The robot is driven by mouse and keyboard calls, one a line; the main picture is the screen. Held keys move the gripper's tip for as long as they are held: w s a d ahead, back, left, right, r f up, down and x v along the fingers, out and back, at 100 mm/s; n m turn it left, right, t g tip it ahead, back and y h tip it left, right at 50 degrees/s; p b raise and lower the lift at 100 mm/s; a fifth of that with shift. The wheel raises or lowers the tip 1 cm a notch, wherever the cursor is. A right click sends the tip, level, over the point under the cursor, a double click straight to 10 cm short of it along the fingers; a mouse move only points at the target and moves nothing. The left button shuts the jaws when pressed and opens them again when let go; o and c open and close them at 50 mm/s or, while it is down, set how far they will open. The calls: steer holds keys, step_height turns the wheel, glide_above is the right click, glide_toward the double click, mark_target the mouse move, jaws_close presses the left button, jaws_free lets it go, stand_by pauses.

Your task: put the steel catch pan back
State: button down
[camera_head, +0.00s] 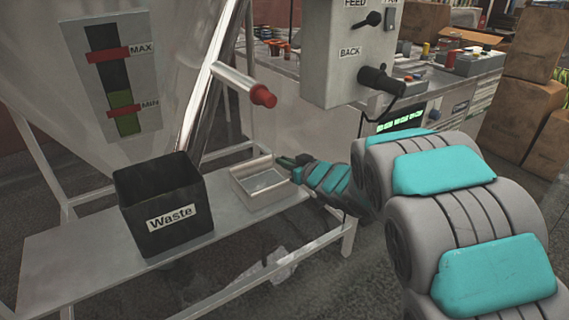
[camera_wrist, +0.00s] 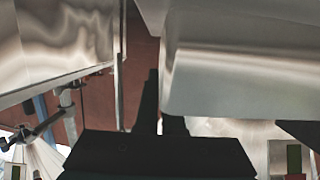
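The steel catch pan (camera_head: 262,199) is a shallow, pale open tray at the right end of the shelf, right of the black Waste bin. My gripper (camera_head: 288,161) reaches in from the right, its dark fingertips at the pan's right rear rim. In the wrist view my gripper's dark fingers (camera_wrist: 161,115) are close together. A pale metal wall (camera_wrist: 240,85), apparently the pan's, comes down between them and hides the tip of the right finger. The fingers look shut on this wall. Whether the pan's underside touches the shelf cannot be told.
The black Waste bin (camera_head: 163,210) stands on the grey shelf (camera_head: 75,262), whose left part is bare. A steel tube and a red-tipped handle (camera_head: 262,96) are above the pan. A control box (camera_head: 345,60) hangs above my arm. Frame legs stand around the shelf.

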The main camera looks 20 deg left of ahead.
steer(key=shift+f, duration=0.1)
steer(key=c, duration=1)
jaws_free()
steer(key=shift+c, duration=0.2)
steer(key=shift+s+d+r, duration=0.15)
steer(key=shift+d+r, duration=0.05)
steer(key=shift+r, duration=0.05)
steer(key=p+v, duration=0.2)
steer(key=v, duration=0.9)
steer(key=shift+s+d, duration=0.2)
steer(key=shift+s, duration=0.05)
